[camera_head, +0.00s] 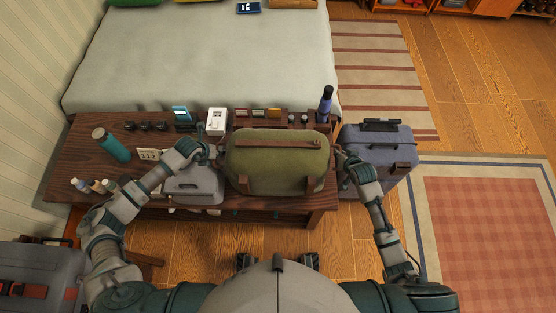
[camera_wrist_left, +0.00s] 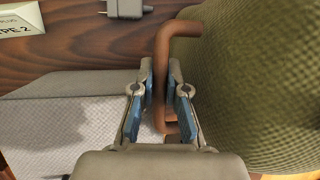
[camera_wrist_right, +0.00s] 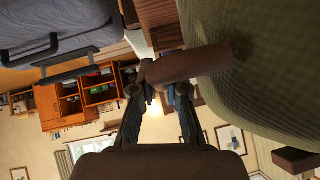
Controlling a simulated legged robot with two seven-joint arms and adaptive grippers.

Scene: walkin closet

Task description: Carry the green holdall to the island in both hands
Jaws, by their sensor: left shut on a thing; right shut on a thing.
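The green holdall (camera_head: 275,158), with brown straps and a brown top handle, is upright at the front of the dark wooden bench in the head view. I cannot tell whether it rests on the bench or hangs just above it. My left gripper (camera_head: 212,152) is at its left end, shut on a brown end handle (camera_wrist_left: 161,85) in the left wrist view. My right gripper (camera_head: 341,155) is at its right end, shut on the other brown end handle (camera_wrist_right: 190,64) in the right wrist view. The holdall's green side (camera_wrist_left: 255,85) fills the right of the left wrist view. The island is not clearly identifiable.
A grey case (camera_head: 193,188) is left of the holdall on the bench (camera_head: 80,160). A teal bottle (camera_head: 112,146), a dark blue bottle (camera_head: 325,104) and small items stand there too. A blue-grey suitcase (camera_head: 380,155) is at the right. A bed (camera_head: 210,60) lies behind.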

